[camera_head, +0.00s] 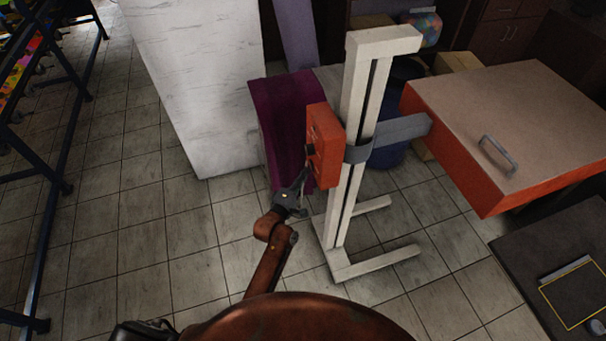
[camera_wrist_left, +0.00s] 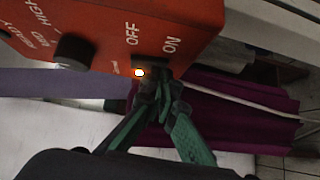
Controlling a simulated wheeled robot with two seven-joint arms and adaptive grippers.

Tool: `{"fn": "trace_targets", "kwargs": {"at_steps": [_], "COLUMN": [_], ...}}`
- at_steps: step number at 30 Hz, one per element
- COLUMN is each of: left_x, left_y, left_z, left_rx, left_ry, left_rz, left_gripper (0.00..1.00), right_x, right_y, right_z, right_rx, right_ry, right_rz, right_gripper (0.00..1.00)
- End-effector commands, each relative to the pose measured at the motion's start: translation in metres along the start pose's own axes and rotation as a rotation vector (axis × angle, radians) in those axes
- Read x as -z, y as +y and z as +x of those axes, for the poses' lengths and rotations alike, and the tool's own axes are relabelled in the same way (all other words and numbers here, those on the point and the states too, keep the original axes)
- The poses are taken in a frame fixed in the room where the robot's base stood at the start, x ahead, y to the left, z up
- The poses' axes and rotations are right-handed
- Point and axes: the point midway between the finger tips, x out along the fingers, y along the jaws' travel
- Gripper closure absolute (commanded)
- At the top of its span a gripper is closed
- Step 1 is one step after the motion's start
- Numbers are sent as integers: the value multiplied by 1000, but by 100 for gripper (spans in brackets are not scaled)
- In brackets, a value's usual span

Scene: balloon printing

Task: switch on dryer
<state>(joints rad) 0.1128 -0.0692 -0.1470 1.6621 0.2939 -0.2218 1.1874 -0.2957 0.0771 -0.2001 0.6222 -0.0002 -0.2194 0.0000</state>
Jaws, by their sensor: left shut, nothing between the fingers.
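The dryer has an orange control box (camera_head: 325,145) on a white upright stand (camera_head: 349,195) and a broad orange-sided head (camera_head: 515,125) at the right. In the left wrist view the control box (camera_wrist_left: 105,30) shows OFF and ON labels, a dark switch (camera_wrist_left: 150,64) and a round black knob (camera_wrist_left: 74,52). A small light (camera_wrist_left: 139,72) beside the switch glows. My left gripper (camera_head: 305,172) is shut and empty, at the front of the box. Its fingertips (camera_wrist_left: 165,90) are at the switch and partly hide it; I cannot tell whether they touch. My right gripper is not in view.
A purple cloth-like panel (camera_head: 285,110) stands behind the control box. A white block (camera_head: 200,80) is left of it, and a dark rack (camera_head: 55,170) runs along the left edge. Tiled floor (camera_head: 130,230) is clear between them. A dark table (camera_head: 560,260) is at lower right.

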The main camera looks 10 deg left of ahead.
Motion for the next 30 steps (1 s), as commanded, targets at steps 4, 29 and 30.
{"fn": "trace_targets", "kwargs": {"at_steps": [4,29,30], "left_x": [19,24,24], "left_y": [-5,-20,-20], "left_z": [-13,-117,-117], "left_rx": [4,2,3], "left_ry": [2,-1,-1], "left_rz": [5,1,1], "left_gripper": [100,100,100], "right_x": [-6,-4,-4], "right_y": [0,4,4], "right_z": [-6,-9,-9], "right_rx": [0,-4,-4], "right_ry": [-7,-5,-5], "right_rz": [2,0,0], "right_gripper": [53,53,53]}}
